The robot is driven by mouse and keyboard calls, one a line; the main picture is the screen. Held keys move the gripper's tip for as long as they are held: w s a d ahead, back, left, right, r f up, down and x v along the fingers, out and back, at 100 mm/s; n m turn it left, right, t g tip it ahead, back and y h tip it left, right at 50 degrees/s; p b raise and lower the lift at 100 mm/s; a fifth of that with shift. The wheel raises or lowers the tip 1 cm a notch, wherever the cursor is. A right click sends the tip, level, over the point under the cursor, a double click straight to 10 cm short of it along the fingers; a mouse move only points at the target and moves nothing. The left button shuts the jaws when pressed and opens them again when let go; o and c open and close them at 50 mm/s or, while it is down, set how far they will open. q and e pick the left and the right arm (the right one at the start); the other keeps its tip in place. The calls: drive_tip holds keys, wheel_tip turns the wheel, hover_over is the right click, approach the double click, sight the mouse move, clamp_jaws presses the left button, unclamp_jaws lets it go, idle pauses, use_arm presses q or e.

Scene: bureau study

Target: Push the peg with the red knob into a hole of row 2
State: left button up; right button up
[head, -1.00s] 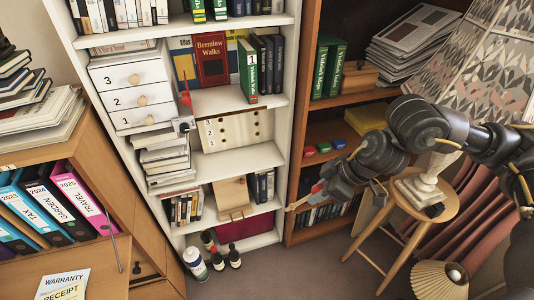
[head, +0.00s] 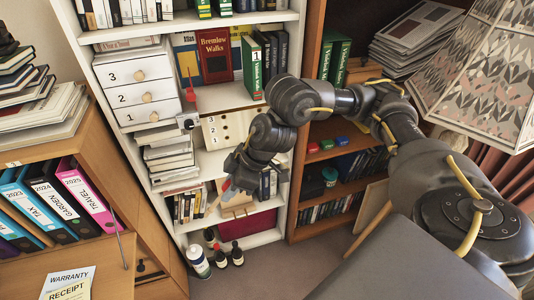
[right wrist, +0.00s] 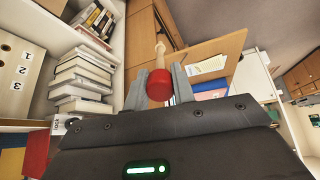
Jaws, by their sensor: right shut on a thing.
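The peg with the red knob is in my right gripper (head: 229,186). In the right wrist view the round red knob (right wrist: 159,85) sits between the two grey fingers, and the pale wooden shaft (right wrist: 160,50) points away from the gripper. In the head view the peg's shaft (head: 213,205) shows below and left of the fingers. The pale board (head: 208,131) with rows numbered 1, 2 and 3 stands on the white shelf, above and apart from the peg. My right arm hides part of its right side. The board's numbered face (right wrist: 12,68) shows at the left of the right wrist view. My left gripper is out of view.
A white drawer unit (head: 135,85) is above. A wooden box (head: 237,198) is on the shelf below. Bottles (head: 197,260) stand on the floor.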

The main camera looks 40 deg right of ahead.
drive_tip(key=w+a+r+n+t+y+b, duration=0.1)
drive_tip(key=w+a+b, duration=0.15)
drive_tip(key=a, duration=0.35)
drive_tip(key=w+a+n+y+b, duration=0.1)
drive_tip(key=w+a+n+b, duration=0.1)
drive_tip(key=w+a, duration=0.3)
drive_tip(key=w+d+m+t+b, duration=0.35)
drive_tip(key=w+d+t, duration=0.2)
drive_tip(key=w, duration=0.35)
drive_tip(key=w+d+f+m+t+h+b, duration=0.2)
drive_tip(key=w+d+f+t+h, duration=0.15)
drive_tip(key=d, duration=0.45)
drive_tip(key=w+d+f+m+t+h+b, duration=0.1)
drive_tip(key=w+d+f+m+t+h, duration=0.1)
drive_tip(key=d+f, duration=0.45)
drive_tip(key=s+d+f+m+h, duration=0.1)
drive_tip(key=d+f+h, duration=0.1)
drive_tip(key=d, duration=0.5)
drive_tip(key=s+d+f+m+h+b, duration=0.1)
drive_tip(key=s+d+f+m+h, duration=0.1)
drive_tip(key=d, duration=0.5)
drive_tip(key=s+d+f+m+t+h, duration=0.1)
drive_tip(key=d+f+h, duration=0.2)
drive_tip(key=d, duration=0.4)
drive_tip(key=shift+s+f+h+b, duration=0.3)
drive_tip(key=shift+f+h+b, duration=0.1)
drive_tip(key=shift+f, duration=0.5)
drive_tip(key=shift+w+m, duration=0.1)
drive_tip(key=shift+m, duration=0.15)
